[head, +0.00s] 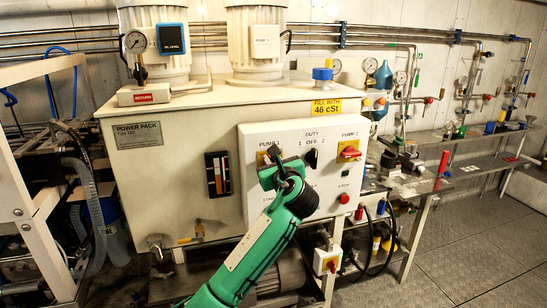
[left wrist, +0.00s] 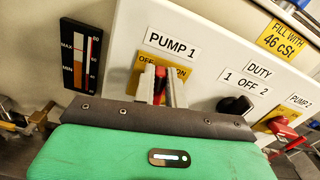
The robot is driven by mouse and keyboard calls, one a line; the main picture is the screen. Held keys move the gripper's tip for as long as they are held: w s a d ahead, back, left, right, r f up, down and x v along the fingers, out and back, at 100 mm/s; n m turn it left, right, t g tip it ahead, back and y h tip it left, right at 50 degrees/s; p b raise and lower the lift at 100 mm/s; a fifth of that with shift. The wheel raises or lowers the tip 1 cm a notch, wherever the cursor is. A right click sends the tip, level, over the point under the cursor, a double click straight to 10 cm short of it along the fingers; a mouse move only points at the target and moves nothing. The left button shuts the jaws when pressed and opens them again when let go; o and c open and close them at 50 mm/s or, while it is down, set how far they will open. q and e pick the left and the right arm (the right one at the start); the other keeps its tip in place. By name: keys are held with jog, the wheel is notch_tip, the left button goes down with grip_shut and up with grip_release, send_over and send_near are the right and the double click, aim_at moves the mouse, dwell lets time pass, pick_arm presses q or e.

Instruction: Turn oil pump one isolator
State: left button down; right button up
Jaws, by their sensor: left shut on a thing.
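The pump 1 isolator sits on the white control panel (head: 310,185) under the "PUMP 1" label. In the left wrist view its yellow plate (left wrist: 143,68) and red handle (left wrist: 160,84) show. My left gripper (head: 271,160) reaches the isolator and mostly hides it in the head view. In the left wrist view its two fingers (left wrist: 161,88) stand on either side of the red handle, shut on it. The handle's exact angle is hard to tell. My right gripper is not in view.
The duty switch (head: 312,158) and the red pump 2 isolator (head: 349,152) are to the right on the same panel. A level gauge (head: 218,174) is to the left. A lower red-yellow switch (head: 327,262) sits below. Open floor (head: 470,255) lies at right.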

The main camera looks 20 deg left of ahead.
pick_arm(q)
jog(key=n, duration=0.3)
jog(key=a+f+n, duration=0.1)
jog(key=n, duration=0.3)
jog(key=s+n, duration=0.1)
jog(key=n, duration=0.3)
jog(key=shift+a+f+p, duration=0.25)
jog(key=shift+f+p, duration=0.1)
jog(key=shift+f, duration=0.05)
jog(key=n, duration=0.1)
jog(key=n+b, duration=0.1)
jog(key=n, duration=0.1)
jog(key=shift+a+f, duration=0.1)
jog(key=shift+f, duration=0.25)
jog(key=shift+s+f+n, duration=0.1)
jog(key=shift+n, duration=0.4)
jog(key=shift+n+b, duration=0.4)
jog(key=shift+n, duration=0.1)
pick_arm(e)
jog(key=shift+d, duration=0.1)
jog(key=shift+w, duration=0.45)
pick_arm(q)
jog(key=c, duration=1.6)
grip_release()
jog(key=shift+o, duration=0.8)
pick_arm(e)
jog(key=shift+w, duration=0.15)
